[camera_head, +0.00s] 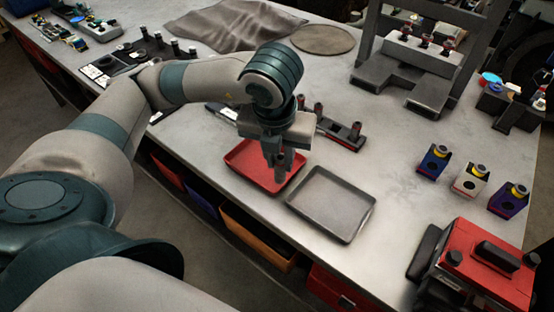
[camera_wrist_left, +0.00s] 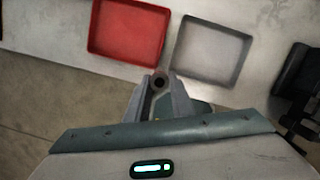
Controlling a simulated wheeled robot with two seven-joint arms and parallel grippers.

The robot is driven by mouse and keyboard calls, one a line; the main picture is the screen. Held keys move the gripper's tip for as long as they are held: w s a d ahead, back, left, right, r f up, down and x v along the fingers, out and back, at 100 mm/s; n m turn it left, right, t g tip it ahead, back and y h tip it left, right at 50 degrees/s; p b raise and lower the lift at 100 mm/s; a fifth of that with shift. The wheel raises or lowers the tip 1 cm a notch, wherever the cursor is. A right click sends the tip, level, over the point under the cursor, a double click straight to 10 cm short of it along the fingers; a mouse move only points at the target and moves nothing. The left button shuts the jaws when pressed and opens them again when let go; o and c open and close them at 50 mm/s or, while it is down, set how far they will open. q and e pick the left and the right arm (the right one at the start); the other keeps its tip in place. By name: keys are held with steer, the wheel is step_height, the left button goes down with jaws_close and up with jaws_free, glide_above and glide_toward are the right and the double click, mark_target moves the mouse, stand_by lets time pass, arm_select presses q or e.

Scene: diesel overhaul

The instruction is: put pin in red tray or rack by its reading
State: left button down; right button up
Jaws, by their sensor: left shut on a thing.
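My left gripper (camera_head: 279,158) is shut on a pin (camera_head: 280,163), a small dark cylinder held upright over the right part of the red tray (camera_head: 240,164). In the left wrist view the pin (camera_wrist_left: 159,82) shows end-on between the fingertips (camera_wrist_left: 160,88), and the red tray (camera_wrist_left: 128,57) lies beyond it to the upper left. The rack (camera_head: 350,137), a dark and red bar with several pins standing in it, is behind the gripper. The red tray looks empty where I can see it. My right gripper is not in view.
A grey tray (camera_head: 330,203) lies just right of the red tray and looks empty. Blue, white and purple blocks (camera_head: 432,161) with yellow parts stand to the right. A red machine (camera_head: 485,265) is at the lower right. A grey press frame (camera_head: 420,75) stands at the back.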

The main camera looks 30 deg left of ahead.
arm_select(q)
steer(key=shift+w+a+f, duration=0.15)
steer(key=w+a+f+p, duration=0.2)
steer(key=w+a+f, duration=0.3)
steer(key=w, duration=0.2)
steer(key=shift+w+a+f, duration=0.15)
steer(key=shift+a+f, duration=0.05)
steer(key=shift+f+p, duration=1)
steer(key=shift+f, duration=0.95)
steer(key=c, duration=1.5)
jaws_free()
steer(key=shift+f, duration=0.1)
steer(key=shift+c, duration=0.2)
